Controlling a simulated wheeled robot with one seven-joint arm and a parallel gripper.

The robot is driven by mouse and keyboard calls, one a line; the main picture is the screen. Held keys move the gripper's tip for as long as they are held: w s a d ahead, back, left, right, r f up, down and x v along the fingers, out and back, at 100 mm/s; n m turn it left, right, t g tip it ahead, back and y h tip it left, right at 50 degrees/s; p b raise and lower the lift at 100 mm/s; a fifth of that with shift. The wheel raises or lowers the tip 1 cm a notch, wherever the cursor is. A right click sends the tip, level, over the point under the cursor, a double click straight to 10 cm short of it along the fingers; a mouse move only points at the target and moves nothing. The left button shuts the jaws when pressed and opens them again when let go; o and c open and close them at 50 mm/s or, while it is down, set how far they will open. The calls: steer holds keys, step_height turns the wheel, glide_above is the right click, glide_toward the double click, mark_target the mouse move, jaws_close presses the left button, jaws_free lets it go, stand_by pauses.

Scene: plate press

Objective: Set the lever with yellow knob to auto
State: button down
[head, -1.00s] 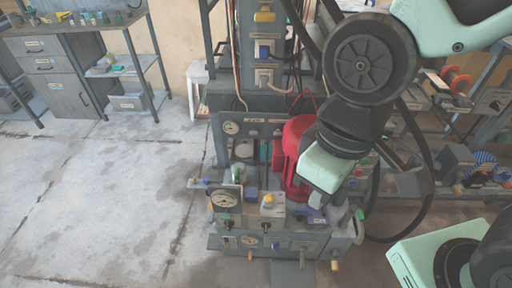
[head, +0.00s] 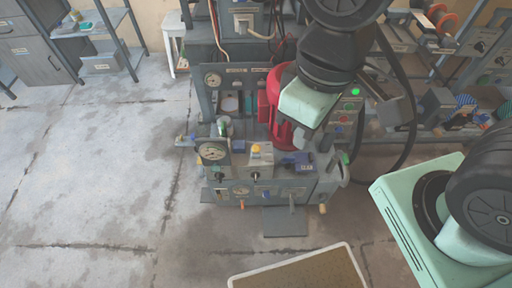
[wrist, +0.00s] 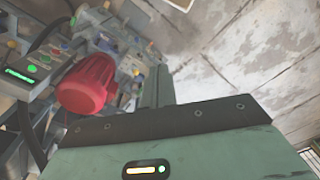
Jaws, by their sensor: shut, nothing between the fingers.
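A small yellow knob (head: 255,149) stands on top of a grey box on the front of the press machine (head: 225,190). Its lever and any auto marking are too small to make out. My gripper shows in the wrist view (wrist: 156,82) as narrow grey fingers, shut and empty, beyond the dark plate of its green housing. In the head view my mint-green wrist block hangs in front of the machine's upper right, and the fingers cannot be made out. My gripper appears apart from the yellow knob.
A red motor (head: 284,118) stands behind the panel; it also shows in the wrist view (wrist: 87,84). A control box with a green light (head: 351,105) stands right. Floor at left is clear.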

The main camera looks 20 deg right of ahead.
stand_by(0.3)
steer(key=c, duration=1.9)
jaws_free()
steer(key=o, duration=0.8)
steer(key=shift+w+a+f+m+b, duration=0.15)
steer(key=shift+w+a+f+b, duration=0.05)
steer(key=shift+w+f+b, duration=0.35)
steer(key=shift+w+a+f+m+b, duration=0.15)
steer(key=shift+w+f+b, duration=0.25)
steer(key=shift+f+b, duration=0.25)
steer(key=m+b, duration=0.7)
steer(key=b, duration=0.9)
glide_above(256, 152)
steer(key=w+d, duration=0.1)
steer(key=d, duration=0.1)
step_height(256, 152, down, 22)
steer(key=f+b, duration=0.1)
steer(key=f, duration=0.4)
steer(key=a+f+b, duration=0.1)
steer(key=f, duration=0.5)
steer(key=f+b, duration=0.1)
steer(key=f, duration=0.4)
steer(key=shift+w+a+f, duration=0.2)
steer(key=shift+a+f, duration=0.15)
steer(key=shift+f, duration=0.05)
jaws_close()
